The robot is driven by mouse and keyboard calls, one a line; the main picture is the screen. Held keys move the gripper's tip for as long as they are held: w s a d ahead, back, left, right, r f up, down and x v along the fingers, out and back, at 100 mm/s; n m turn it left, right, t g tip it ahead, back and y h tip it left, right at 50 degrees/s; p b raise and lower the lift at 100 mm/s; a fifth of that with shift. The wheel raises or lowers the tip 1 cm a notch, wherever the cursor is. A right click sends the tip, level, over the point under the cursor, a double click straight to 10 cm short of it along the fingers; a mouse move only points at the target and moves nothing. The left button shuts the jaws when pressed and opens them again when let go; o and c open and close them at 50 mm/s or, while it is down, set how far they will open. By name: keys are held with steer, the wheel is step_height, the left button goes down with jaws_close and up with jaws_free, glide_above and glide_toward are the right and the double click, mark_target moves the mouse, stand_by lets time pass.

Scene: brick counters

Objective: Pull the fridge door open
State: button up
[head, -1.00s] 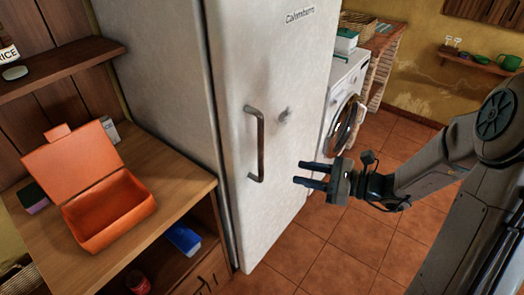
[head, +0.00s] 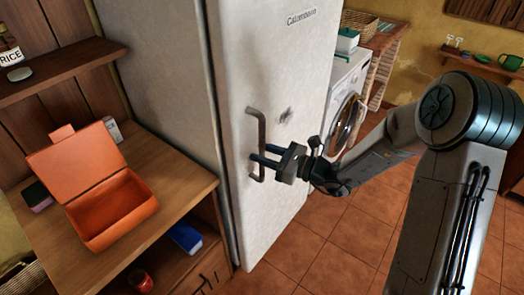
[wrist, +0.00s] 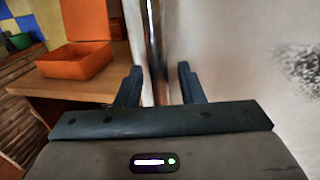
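The white fridge stands in the middle of the head view, and its door (head: 285,130) is shut. A vertical grey bar handle (head: 262,135) is on the left part of the door. My gripper (head: 261,166) is at the lower half of the handle, with its fingers pointing at the door. In the wrist view the two dark fingers (wrist: 160,85) are apart, and the handle (wrist: 155,45) shows between them. Whether either finger touches the handle I cannot tell.
An open orange box (head: 110,210) sits on the wooden counter (head: 165,180) left of the fridge. A washing machine (head: 345,100) stands beyond the fridge to the right. The tiled floor (head: 320,240) in front of the door is clear.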

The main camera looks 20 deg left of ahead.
steer(key=shift+w+a, duration=0.1)
steer(key=shift+a, duration=0.25)
jaws_close()
